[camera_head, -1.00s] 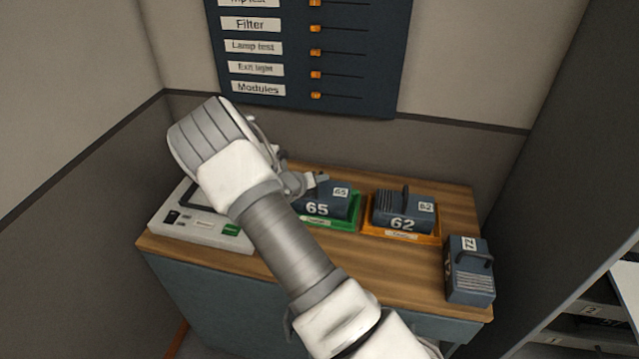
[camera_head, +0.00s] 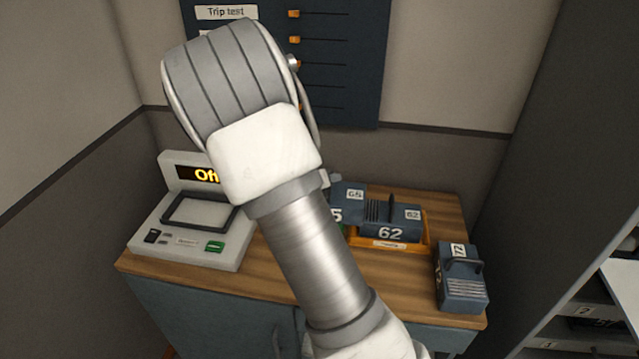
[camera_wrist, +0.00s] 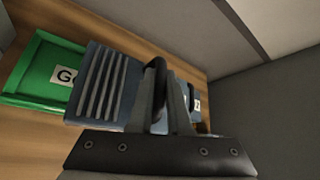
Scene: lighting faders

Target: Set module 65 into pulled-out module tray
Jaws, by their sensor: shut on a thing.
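Module 65 (camera_head: 350,198) is a blue-grey block with a dark handle and white number labels, partly hidden by my arm in the head view. In the wrist view, module 65 (camera_wrist: 100,88) shows its ribbed top. My gripper (camera_wrist: 165,98) is shut on its handle and holds it above the wooden top, clear of the green tray (camera_wrist: 22,72). In the head view my gripper is mostly hidden behind my arm. A rack with numbered slots (camera_head: 585,312) shows at the lower right edge; I cannot tell for sure which part is the pulled-out module tray.
Module 62 (camera_head: 388,233) sits in an orange tray (camera_head: 425,256), close beside the held module. Module 72 (camera_head: 460,290) stands at the right end of the wooden top (camera_head: 300,285). A tester (camera_head: 185,245) with a lit display stands left. A dark fader panel (camera_head: 350,70) is on the wall.

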